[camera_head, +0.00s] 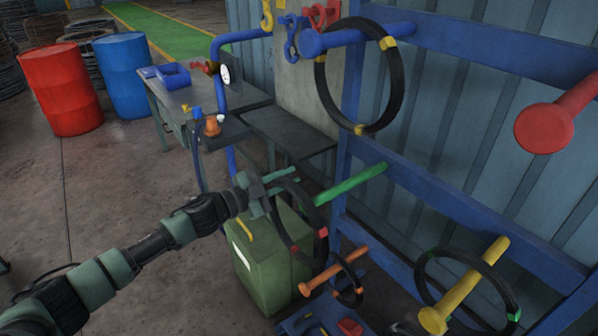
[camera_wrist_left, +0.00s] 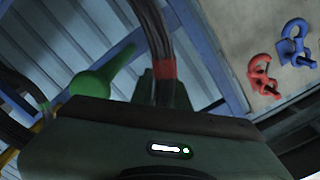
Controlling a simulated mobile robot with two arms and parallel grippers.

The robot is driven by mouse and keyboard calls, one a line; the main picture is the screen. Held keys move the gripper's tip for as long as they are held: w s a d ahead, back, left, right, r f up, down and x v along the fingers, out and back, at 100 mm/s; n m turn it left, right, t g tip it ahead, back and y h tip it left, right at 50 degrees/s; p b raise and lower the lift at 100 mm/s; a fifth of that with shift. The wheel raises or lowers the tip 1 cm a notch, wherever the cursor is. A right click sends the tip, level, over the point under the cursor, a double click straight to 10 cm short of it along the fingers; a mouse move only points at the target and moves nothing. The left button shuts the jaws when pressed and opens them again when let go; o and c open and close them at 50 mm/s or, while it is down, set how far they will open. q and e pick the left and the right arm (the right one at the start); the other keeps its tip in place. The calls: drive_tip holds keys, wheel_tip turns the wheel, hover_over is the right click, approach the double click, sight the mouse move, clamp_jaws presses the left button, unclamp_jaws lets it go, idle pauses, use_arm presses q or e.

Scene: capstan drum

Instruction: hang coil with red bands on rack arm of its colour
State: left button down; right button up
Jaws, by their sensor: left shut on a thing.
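The black coil with red bands (camera_head: 272,226) hangs upright from my left gripper (camera_head: 272,190), which is shut on its upper part. In the left wrist view the coil (camera_wrist_left: 148,18) rises from the jaws, with a red band (camera_wrist_left: 165,72) close to them. The red rack arm (camera_head: 555,120) sticks out at the upper right and is empty, well apart from the held coil. The empty green rack arm (camera_head: 350,186) is just right of the held coil; it also shows in the left wrist view (camera_wrist_left: 98,78). My right gripper is not in view.
The blue rack arm (camera_head: 345,39) holds a coil with yellow bands (camera_head: 400,85). The yellow arm (camera_head: 465,285) and orange arm (camera_head: 333,271) also carry coils. A green cabinet (camera_head: 262,275) stands below the held coil. The blue rack frame (camera_head: 450,200) lies behind the arms.

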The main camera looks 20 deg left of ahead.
use_arm(q)
drive_tip(key=r+p+v, duration=0.1)
drive_tip(key=v, duration=0.9)
drive_tip(key=shift+s+a+r, duration=0.2)
drive_tip(key=shift+s, duration=0.05)
drive_tip(key=shift+d, duration=0.1)
